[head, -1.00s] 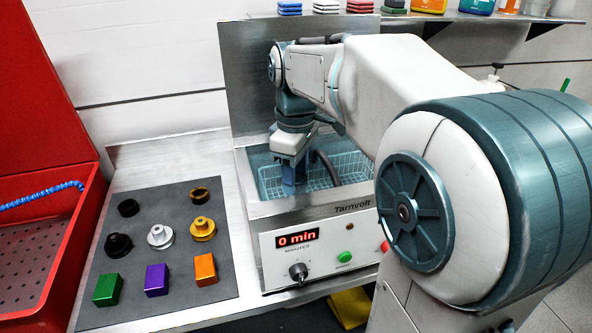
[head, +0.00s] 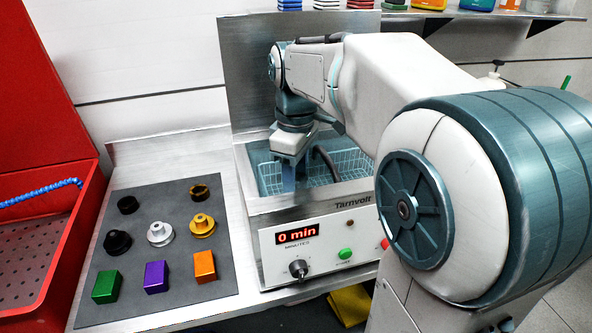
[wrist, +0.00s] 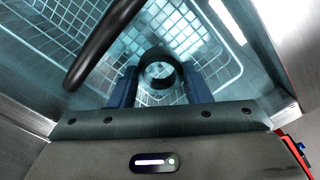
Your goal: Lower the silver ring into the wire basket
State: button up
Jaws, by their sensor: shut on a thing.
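The ring (wrist: 146,64) looks dark grey in the wrist view, in the shade. It sits between the blue fingertips of my gripper (wrist: 160,84), which is shut on it. The wire basket (wrist: 200,45) lies beneath and beyond the ring, inside the tank; its mesh shows through the ring's hole. In the head view my gripper (head: 289,178) points down into the left part of the tank opening, and the basket (head: 346,163) shows to its right. The ring cannot be made out there. The gap between ring and basket floor is hard to judge.
A black hose (wrist: 103,42) curves over the basket near my gripper. The steel tank (head: 325,206) has raised walls; its display reads 0 min. A grey mat (head: 172,270) with several small parts lies left, beside a red bin (head: 88,225). A shelf (head: 480,16) runs behind.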

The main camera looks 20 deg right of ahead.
jog(key=shift+f+b, duration=1.4)
jog(key=shift+f, duration=0.7)
dwell(0.7)
jog(key=o, duration=1.2)
jog(key=shift+c, duration=0.2)
jog(key=shift+r, duration=0.15)
